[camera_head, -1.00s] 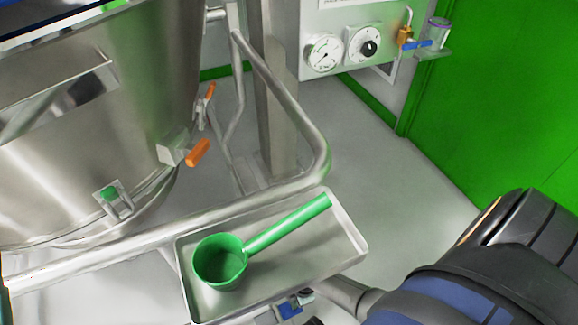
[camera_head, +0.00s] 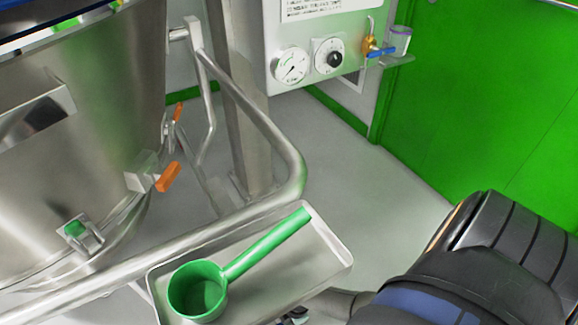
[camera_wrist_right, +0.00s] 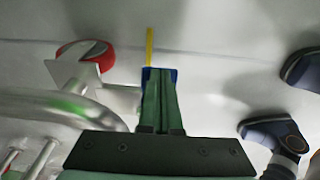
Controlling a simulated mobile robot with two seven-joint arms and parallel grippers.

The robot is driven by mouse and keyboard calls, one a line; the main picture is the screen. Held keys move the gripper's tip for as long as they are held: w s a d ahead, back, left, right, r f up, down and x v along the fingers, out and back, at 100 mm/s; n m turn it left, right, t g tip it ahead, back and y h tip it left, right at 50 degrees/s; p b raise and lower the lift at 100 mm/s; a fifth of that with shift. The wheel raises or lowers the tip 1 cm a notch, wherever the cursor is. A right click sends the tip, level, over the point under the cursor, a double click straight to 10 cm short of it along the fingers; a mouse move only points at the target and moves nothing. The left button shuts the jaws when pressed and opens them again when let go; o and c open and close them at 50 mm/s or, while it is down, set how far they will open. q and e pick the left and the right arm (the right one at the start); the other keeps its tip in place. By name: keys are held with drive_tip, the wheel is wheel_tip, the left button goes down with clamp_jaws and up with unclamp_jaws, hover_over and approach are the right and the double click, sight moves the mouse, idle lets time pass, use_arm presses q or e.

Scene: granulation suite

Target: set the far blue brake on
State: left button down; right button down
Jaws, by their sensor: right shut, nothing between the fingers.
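In the right wrist view my right gripper (camera_wrist_right: 160,75) points down at the pale floor, its green fingers together with nothing held. A small blue piece (camera_wrist_right: 174,74) shows around the fingertips; I cannot tell whether it is the blue brake or whether they touch. A red caster wheel (camera_wrist_right: 98,56) with a grey bracket is to the left of the fingers, apart from them. In the head view my right arm comes in from the lower right; its gripper is hidden by the frame edge and the tray. My left gripper is not in view.
A steel tray (camera_head: 335,262) holds a green scoop (camera_head: 198,290) beside a bent steel rail (camera_head: 292,170). A steel vessel (camera_head: 95,130) with orange-handled clamps stands left. A yellow strip (camera_wrist_right: 149,46) lies beyond the fingertips. Open floor (camera_head: 375,195) reaches the green door (camera_head: 490,100).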

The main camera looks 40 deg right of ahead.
idle(0.4)
